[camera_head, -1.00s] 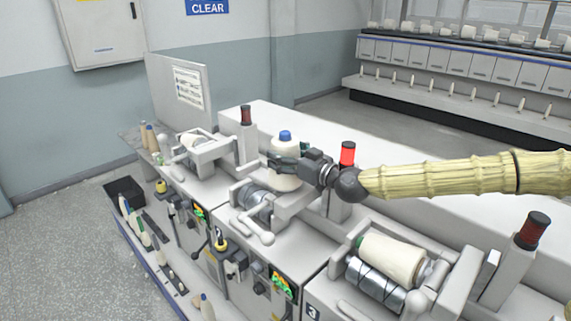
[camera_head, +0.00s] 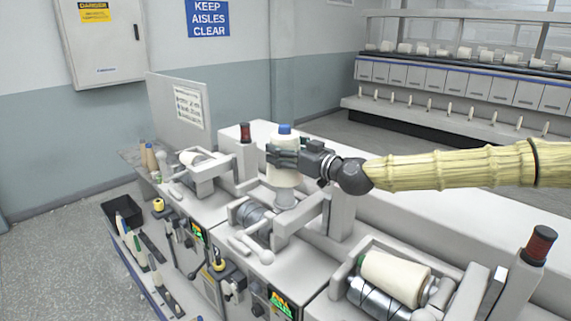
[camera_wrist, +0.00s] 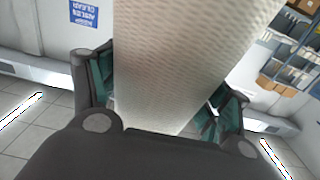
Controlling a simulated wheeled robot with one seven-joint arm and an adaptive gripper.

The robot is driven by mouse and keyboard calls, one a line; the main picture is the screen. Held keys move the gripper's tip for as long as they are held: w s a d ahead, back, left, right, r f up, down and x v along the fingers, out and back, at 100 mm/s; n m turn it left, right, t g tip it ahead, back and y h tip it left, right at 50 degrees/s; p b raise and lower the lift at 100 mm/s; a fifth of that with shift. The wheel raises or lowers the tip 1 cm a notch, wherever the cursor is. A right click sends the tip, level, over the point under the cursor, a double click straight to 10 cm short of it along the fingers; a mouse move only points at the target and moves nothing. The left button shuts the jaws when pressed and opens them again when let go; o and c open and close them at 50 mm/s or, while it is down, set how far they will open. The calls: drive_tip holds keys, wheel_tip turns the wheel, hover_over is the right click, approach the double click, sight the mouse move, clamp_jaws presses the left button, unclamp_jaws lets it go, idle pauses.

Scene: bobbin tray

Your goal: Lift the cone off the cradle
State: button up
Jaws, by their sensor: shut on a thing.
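The cone (camera_head: 285,174) is cream-white with a blue tip and stands upright in my gripper (camera_head: 284,157). My gripper is shut on it around its middle, coming from the right. In the wrist view the cone (camera_wrist: 185,60) fills the middle between the green-lined fingers. The cradle (camera_head: 255,214), with its grey metal drum, is below the cone on the middle machine unit. The cone's lower end is just above the cradle's right part; whether a gap separates them is hard to tell.
Another cone (camera_head: 395,279) lies on a drum on the near right unit. A dark red signal lamp (camera_head: 538,243) stands at the right. A lever arm (camera_head: 251,249) sticks out in front of the cradle. A upright notice board (camera_head: 181,110) stands at the back left.

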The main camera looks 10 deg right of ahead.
sight(286, 136)
drive_tip(key=shift+r+b, duration=0.5)
drive_tip(key=shift+r, duration=1.55)
drive_tip(key=shift+d+f, duration=0.1)
